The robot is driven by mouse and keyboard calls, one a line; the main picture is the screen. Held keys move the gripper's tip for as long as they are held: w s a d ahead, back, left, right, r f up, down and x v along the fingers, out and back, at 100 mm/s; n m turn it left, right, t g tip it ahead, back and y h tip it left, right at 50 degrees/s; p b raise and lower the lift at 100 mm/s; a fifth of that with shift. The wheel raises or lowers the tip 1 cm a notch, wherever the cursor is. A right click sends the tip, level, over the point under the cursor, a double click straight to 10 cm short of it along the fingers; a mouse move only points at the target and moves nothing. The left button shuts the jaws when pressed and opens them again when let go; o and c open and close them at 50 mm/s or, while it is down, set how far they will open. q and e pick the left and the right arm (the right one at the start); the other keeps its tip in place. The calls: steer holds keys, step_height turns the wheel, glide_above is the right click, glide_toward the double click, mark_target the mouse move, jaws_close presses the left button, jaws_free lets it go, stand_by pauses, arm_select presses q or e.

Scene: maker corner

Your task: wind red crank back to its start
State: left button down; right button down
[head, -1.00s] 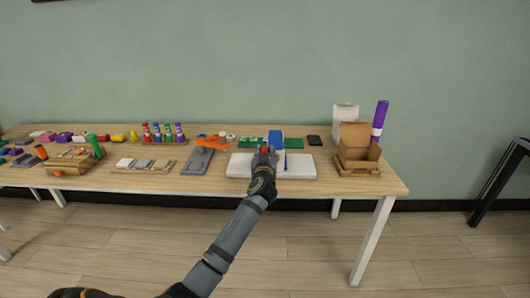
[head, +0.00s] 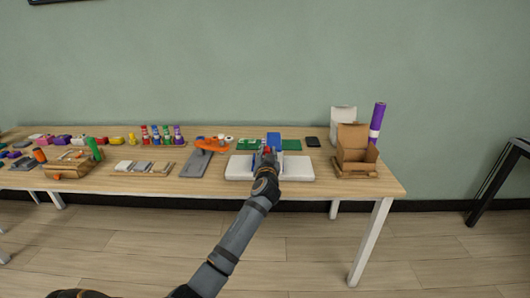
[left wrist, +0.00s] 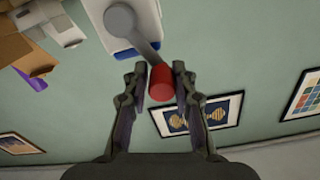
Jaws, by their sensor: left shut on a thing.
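The crank's red knob (left wrist: 161,82) sits between the fingers of my left gripper (left wrist: 159,85), which is shut on it in the left wrist view. A grey crank arm (left wrist: 146,45) runs from the knob to a round hub (left wrist: 120,19) on a white and blue body. In the head view, my left gripper (head: 267,154) is in front of the blue part (head: 273,139), and only a bit of red shows at the fingers. The body stands on a white base (head: 299,168) on the table; the gripper hides part of it. My right gripper is not in view.
An open cardboard box (head: 357,152) and a purple roll (head: 377,122) stand to the right. A green mat (head: 291,145) lies behind the base.

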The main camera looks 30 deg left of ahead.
arm_select(q)
steer(key=shift+w+d+f+m, duration=0.1)
steer(key=shift+w+d+m, duration=0.1)
steer(key=shift+m, duration=0.3)
steer(key=shift+d+m, duration=0.2)
steer(key=shift+m, duration=0.3)
steer(key=d+m, duration=0.1)
steer(key=m, duration=0.1)
steer(key=w+d+m+p, duration=0.1)
steer(key=m, duration=0.1)
steer(key=w+d+m+p, duration=0.1)
steer(key=m, duration=0.1)
steer(key=d+f+m, duration=0.1)
steer(key=m, duration=0.2)
steer(key=w+d+m, duration=0.1)
steer(key=m, duration=0.1)
steer(key=d+f+m, duration=0.1)
steer(key=m, duration=0.2)
steer(key=shift+w+f+m, duration=0.3)
steer(key=shift+w, duration=0.1)
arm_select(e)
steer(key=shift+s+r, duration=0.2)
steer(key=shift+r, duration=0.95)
arm_select(q)
steer(key=shift+r, duration=0.1)
